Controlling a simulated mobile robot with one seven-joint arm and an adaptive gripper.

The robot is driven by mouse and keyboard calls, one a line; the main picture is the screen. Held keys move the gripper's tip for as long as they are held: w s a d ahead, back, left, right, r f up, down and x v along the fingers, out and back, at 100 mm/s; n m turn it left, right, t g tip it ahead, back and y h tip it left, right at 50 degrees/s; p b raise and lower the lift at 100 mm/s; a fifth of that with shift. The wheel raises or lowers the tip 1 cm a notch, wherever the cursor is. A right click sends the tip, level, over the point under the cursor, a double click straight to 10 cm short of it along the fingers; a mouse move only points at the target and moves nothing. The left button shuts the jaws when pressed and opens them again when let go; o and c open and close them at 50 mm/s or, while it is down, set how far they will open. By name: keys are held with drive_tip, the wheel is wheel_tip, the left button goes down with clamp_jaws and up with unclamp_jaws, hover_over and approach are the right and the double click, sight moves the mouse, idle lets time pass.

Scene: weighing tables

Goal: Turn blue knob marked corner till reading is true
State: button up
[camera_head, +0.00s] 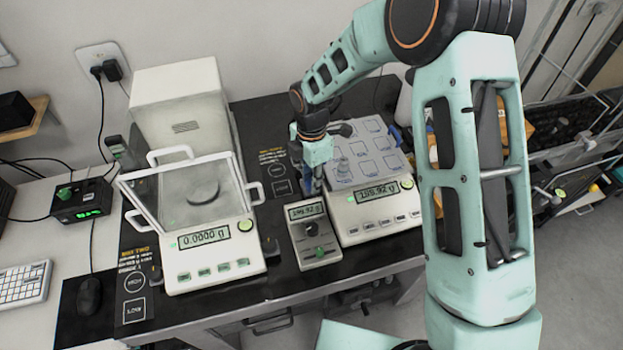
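The right-hand scale (375,213) has a grey plate with several outlined squares and a display that seems to read 199.92 or 159.92. My gripper (312,184) points down beside the plate's left edge, behind the box. Blue shows between or at its fingertips, but I cannot tell whether this is a knob. Another blue piece (406,138) shows at the plate's right side.
A balance (205,240) with an open-framed glass shield, reading about 0.0000, stands to the left. A white housing (182,110) is behind it. A mouse (89,296), keyboard (22,284) and small black box (82,200) are at the far left. My arm hides the right side.

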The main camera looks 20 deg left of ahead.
drive_tip(key=shift+m+b, duration=0.45)
drive_tip(key=shift+m, duration=0.25)
clamp_jaws()
drive_tip(key=o, duration=0.8)
unclamp_jaws()
drive_tip(key=shift+r, duration=0.1)
wheel_tip(320, 180, up, 12)
